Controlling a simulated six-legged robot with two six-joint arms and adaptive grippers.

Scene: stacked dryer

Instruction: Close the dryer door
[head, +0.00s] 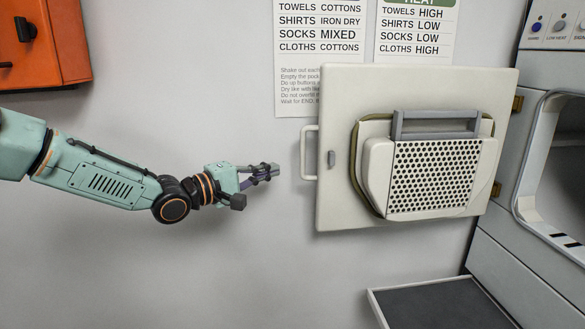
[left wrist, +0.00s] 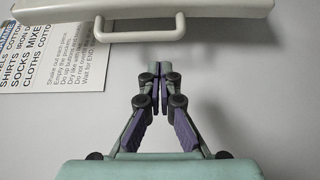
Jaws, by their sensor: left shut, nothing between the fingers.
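The dryer door (head: 335,200) stands wide open in the head view, its inner face with a perforated panel turned toward me. Its hinges are on the right, at the dryer (head: 505,220). The pale door handle (head: 305,153) is on the door's left edge. My left gripper (head: 274,170) is shut and empty, a short gap to the left of the handle. In the left wrist view the gripper (left wrist: 160,68) points toward the door edge (left wrist: 220,12), and the handle (left wrist: 140,34) lies beyond the fingertips, apart from them. My right gripper is not in view.
The dryer opening (head: 560,160) is at the right. A dark-topped tray or shelf (head: 440,300) juts out below the door. An orange box (head: 45,45) hangs at upper left. Instruction sheets (head: 295,90) are on the wall behind. The space below my left arm is clear.

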